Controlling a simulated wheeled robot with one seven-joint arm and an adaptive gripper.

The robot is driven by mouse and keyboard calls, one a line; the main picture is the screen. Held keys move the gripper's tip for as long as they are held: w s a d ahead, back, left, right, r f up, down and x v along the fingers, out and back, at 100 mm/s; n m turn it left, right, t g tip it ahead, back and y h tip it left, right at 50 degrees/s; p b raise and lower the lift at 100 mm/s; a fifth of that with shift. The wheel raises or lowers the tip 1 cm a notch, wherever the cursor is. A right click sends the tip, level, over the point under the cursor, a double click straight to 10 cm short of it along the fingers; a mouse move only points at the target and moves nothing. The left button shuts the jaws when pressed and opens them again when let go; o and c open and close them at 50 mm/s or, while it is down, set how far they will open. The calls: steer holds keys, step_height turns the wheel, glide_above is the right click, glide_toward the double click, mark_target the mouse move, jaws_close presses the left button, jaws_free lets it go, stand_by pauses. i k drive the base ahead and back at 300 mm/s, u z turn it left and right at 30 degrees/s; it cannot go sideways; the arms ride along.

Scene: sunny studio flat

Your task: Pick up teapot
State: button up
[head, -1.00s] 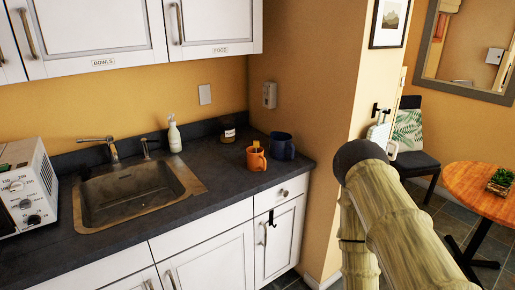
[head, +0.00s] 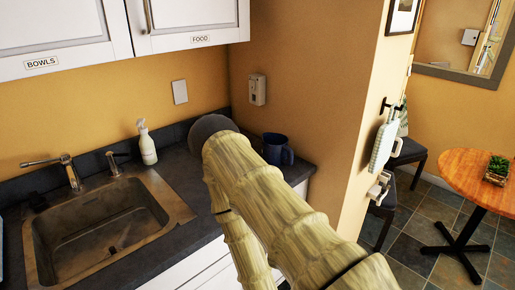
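I see no teapot that I can make out. A dark blue mug-like vessel (head: 274,149) stands on the dark counter (head: 185,172), near the wall at the counter's right end. My pale, ribbed arm crosses the middle of the head view, with a dark rounded joint at its upper end. It covers part of the counter beside the blue vessel. My gripper is not in view, so its state does not show.
A sink (head: 105,228) and a white pump bottle (head: 147,145) are at left. White cupboards (head: 190,22) hang above. A wall corner (head: 345,150) separates the counter from a round wooden table (head: 474,180) with a plant (head: 498,168).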

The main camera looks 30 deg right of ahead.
mark_target(276, 148)
steer(key=z, duration=0.25)
steer(key=i, duration=0.7)
steer(key=z, duration=0.6)
